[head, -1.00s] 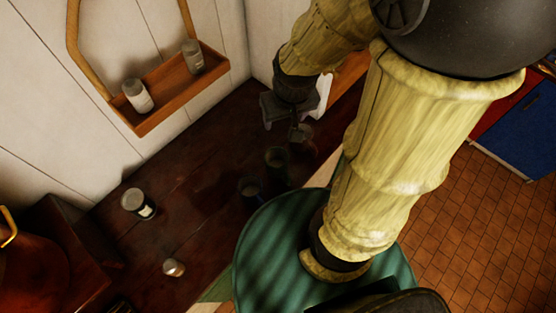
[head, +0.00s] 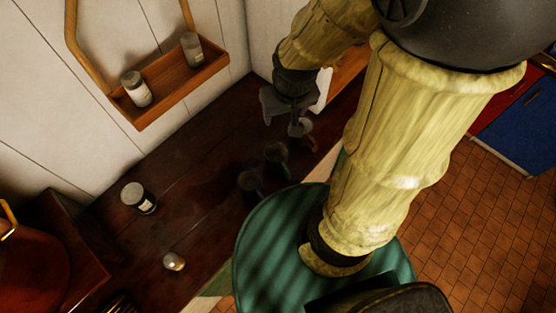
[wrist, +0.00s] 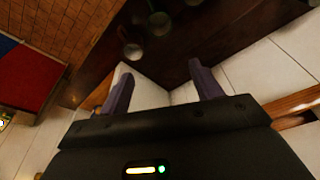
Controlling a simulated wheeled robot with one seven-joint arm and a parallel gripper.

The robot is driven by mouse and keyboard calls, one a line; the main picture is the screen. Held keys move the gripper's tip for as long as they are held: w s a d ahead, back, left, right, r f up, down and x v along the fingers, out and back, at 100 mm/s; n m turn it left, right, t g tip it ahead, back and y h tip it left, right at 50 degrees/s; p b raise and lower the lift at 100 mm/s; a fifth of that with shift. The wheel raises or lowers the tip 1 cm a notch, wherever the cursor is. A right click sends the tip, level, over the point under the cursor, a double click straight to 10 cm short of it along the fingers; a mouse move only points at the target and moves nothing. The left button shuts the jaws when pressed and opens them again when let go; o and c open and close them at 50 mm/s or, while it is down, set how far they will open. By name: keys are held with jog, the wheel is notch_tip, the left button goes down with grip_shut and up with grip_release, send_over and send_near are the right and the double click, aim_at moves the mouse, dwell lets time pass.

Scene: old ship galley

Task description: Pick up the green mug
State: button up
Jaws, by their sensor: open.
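The green mug (head: 277,153) stands on the dark wooden counter in the head view, dim and in shadow, in the middle of a row of three mugs. It also shows near the top of the wrist view (wrist: 160,22). My gripper (head: 292,114) is beyond the row in the head view, close to the far mug. In the wrist view my gripper (wrist: 161,70) has its two fingers apart with nothing between them, and the green mug lies above the fingertips in the picture.
A bluish mug (head: 250,183) stands on the near side of the green one and a greyish-pink mug (head: 303,127) on the far side. A wall shelf (head: 172,87) holds two jars.

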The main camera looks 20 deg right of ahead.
jog(key=s+b+x, duration=0.2)
jog(key=b+x, duration=0.6)
jog(key=shift+w+f+b, duration=0.25)
jog(key=shift+f+b, duration=0.05)
jog(key=shift+f, duration=0.3)
jog(key=shift+c, duration=0.2)
